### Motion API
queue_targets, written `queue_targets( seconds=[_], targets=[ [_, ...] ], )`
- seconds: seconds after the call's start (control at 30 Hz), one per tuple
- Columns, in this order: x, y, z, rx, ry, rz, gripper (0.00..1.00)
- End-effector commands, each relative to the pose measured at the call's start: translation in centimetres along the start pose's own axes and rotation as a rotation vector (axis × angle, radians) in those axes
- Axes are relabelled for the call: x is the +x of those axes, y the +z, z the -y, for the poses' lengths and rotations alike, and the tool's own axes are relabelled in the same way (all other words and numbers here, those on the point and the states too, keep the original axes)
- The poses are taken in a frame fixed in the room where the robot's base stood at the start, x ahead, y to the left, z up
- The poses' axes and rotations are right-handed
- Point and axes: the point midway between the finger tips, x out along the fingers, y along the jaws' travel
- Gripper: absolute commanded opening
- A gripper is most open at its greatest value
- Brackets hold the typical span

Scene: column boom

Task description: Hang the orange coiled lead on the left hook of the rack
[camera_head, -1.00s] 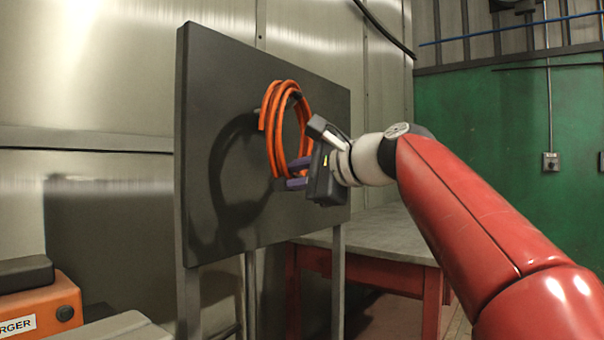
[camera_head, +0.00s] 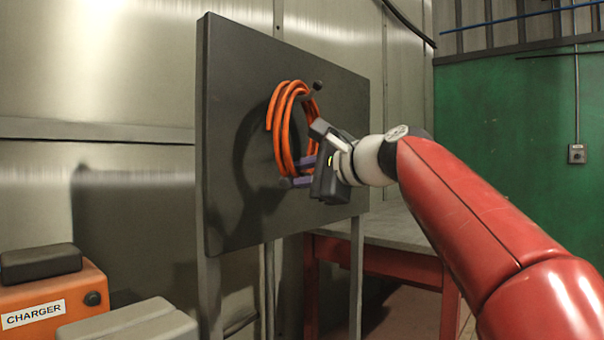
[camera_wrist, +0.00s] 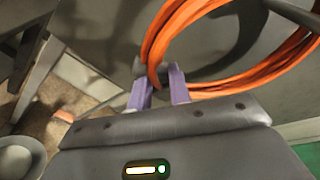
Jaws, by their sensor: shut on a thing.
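The orange coiled lead (camera_head: 283,125) hangs upright as a loose ring of several turns close in front of the dark rack panel (camera_head: 235,60). My gripper (camera_head: 300,172) is shut on the lower part of the coil with its purple fingers. In the wrist view the fingers (camera_wrist: 160,90) are at the lower left of the coil (camera_wrist: 165,40). A dark hook (camera_head: 317,86) with a round end shows at the coil's upper right. A dark rod also crosses the upper right of the wrist view (camera_wrist: 292,10). I cannot tell whether the coil encircles a hook; the left hook is not clearly visible.
A grey-topped table with red legs (camera_head: 385,228) stands behind the rack, below my arm. An orange charger box (camera_head: 55,300) with a dark top is at the lower left, beside a grey box (camera_head: 130,322). Metal wall panels are close behind.

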Motion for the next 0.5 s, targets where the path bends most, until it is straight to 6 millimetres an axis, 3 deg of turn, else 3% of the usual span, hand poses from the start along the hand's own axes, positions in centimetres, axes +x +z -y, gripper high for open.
queue_targets(
  seconds=[0.4,0.43,0.5],
  targets=[
    [0.08,-0.09,-0.19,0.001,0.005,0.0,0.0],
    [0.08,-0.1,-0.2,0.001,0.005,0.0,0.22],
    [0.08,-0.1,-0.2,0.001,0.005,0.0,0.31]
  ],
)
